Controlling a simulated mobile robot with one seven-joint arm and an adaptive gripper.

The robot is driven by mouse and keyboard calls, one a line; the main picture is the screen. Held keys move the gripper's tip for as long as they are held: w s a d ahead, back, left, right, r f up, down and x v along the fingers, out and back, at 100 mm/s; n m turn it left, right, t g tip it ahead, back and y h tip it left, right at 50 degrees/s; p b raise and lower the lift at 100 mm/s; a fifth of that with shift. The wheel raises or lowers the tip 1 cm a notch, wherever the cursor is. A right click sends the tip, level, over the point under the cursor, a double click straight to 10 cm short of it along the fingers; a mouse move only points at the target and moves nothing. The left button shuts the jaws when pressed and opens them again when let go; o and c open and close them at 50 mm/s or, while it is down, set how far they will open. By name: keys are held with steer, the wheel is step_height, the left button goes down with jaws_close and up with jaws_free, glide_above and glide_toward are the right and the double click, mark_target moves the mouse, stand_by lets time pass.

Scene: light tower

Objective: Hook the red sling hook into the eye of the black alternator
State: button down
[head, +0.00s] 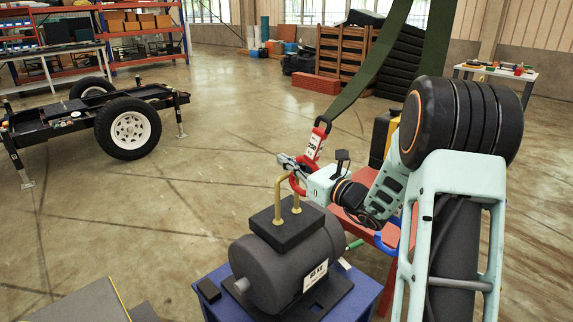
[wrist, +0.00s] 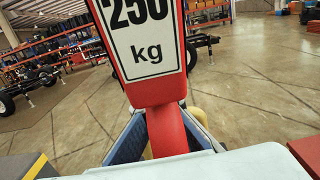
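The black alternator (head: 275,268) stands on a blue stand (head: 226,306) in the lower middle of the head view. Its brass-coloured eye (head: 278,197) rises from the block on top. The red sling hook (head: 313,146), labelled 250 kg, hangs from a green sling just behind the eye. Its curved lower part lies close to the eye's top; whether it passes through cannot be told. My gripper (head: 291,164) is closed around the hook's red neck (wrist: 166,130), a finger on each side in the wrist view. The hook's tip is hidden there, and a bit of yellow shows behind the right finger.
The green sling (head: 372,82) runs up past my arm. A red bench (head: 352,212) stands behind the alternator on the right. A wheeled trailer chassis (head: 70,122) is at the left. A grey box (head: 75,300) is at lower left. Open floor lies between.

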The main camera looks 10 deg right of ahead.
mark_target(294, 182)
steer(key=shift+a+f+t+y+b, duration=0.1)
steer(key=shift+f+t+y+b, duration=0.7)
steer(key=shift+b, duration=1.95)
steer(key=shift+s+f+h+b, duration=0.15)
steer(key=shift+f+h+b, duration=0.15)
steer(key=shift+f+b, duration=0.95)
steer(key=c, duration=2.7)
jaws_free()
steer(key=shift+f, duration=0.2)
steer(key=shift+c, duration=0.2)
steer(key=o, duration=0.7)
steer(key=shift+d, duration=0.2)
steer(key=shift+c, duration=0.2)
steer(key=shift+a+f, duration=0.1)
steer(key=shift+f, duration=0.1)
step_height(294, 182, up, 13)
steer(key=shift+w+d+r+p, duration=0.2)
steer(key=shift+d+p, duration=0.05)
steer(key=shift+p, duration=0.1)
